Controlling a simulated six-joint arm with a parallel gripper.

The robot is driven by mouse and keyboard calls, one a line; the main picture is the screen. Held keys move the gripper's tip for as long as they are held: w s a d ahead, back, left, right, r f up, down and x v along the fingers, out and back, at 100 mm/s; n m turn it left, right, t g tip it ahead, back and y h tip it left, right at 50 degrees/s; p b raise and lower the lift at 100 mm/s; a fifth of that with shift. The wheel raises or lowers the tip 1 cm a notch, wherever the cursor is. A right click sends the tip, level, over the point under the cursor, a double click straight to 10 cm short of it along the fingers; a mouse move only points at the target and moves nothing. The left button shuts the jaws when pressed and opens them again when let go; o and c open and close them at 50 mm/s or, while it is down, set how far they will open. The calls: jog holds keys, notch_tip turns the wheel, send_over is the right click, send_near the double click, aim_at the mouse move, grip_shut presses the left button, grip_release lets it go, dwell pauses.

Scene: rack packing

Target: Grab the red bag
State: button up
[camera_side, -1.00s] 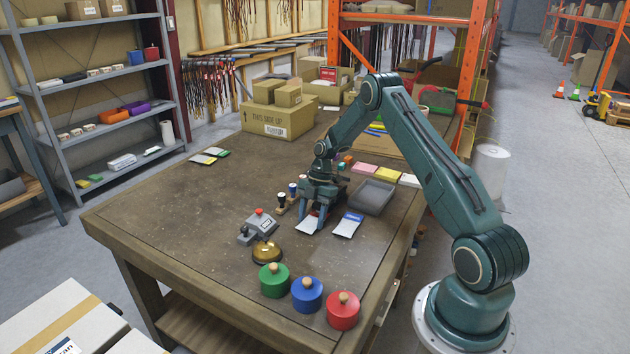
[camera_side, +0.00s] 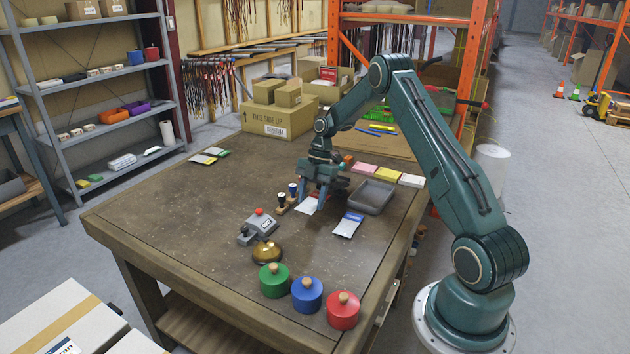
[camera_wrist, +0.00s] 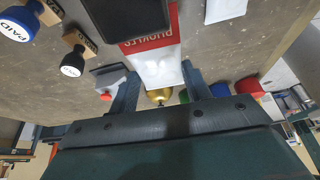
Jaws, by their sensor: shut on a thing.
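The red bag, a flat white packet with a red printed header (camera_wrist: 150,42), is between the two fingers of my gripper in the wrist view. In the side view its white part (camera_side: 307,206) shows under my gripper (camera_side: 311,198), and its red header is mostly hidden by the fingers. My gripper (camera_wrist: 160,84) is shut on the bag, which hangs tilted and seems just clear of the table.
A blue-headed packet (camera_side: 347,225) lies to the right, near a grey tray (camera_side: 372,197). Two stamps (camera_side: 287,196) stand to the left. A grey device (camera_side: 257,228), a brass bell (camera_side: 266,252) and green, blue and red canisters (camera_side: 343,310) stand nearer the camera.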

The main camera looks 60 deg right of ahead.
aim_at(312, 201)
notch_tip(312, 201, up, 13)
dwell(0.4)
jog(key=shift+r, duration=0.1)
dwell(0.6)
